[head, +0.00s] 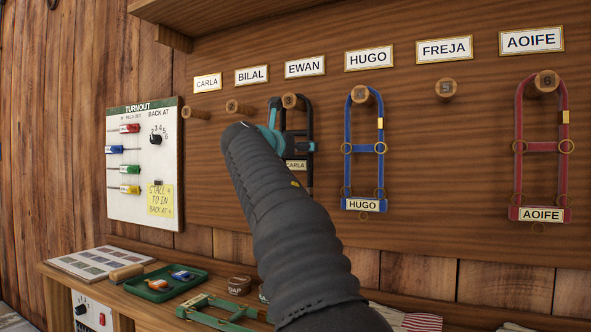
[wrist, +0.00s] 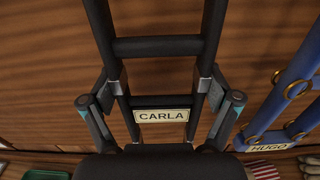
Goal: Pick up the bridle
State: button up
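A black bridle with a CARLA tag (wrist: 163,116) hangs upright on the peg numbered 3, under the EWAN sign, in the head view (head: 309,128). Its two side straps and crossbar (wrist: 158,47) fill the middle of the wrist view. My gripper (wrist: 159,86) reaches it from the front, with one finger at each side strap, just above the tag. The finger pads appear to press on the straps from both sides. In the head view my arm hides part of the bridle's left side and most of my gripper.
A blue HUGO bridle (head: 346,165) hangs close on the right, a red AOIFE bridle (head: 518,165) farther right. The CARLA, BILAL and FREJA pegs are empty. Below, a bench holds a green tray (head: 190,290) and a green bridle (head: 212,317). A turnout board (head: 120,205) is at left.

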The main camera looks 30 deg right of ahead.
jog(key=shift+r, duration=0.1)
jog(key=c, duration=0.7)
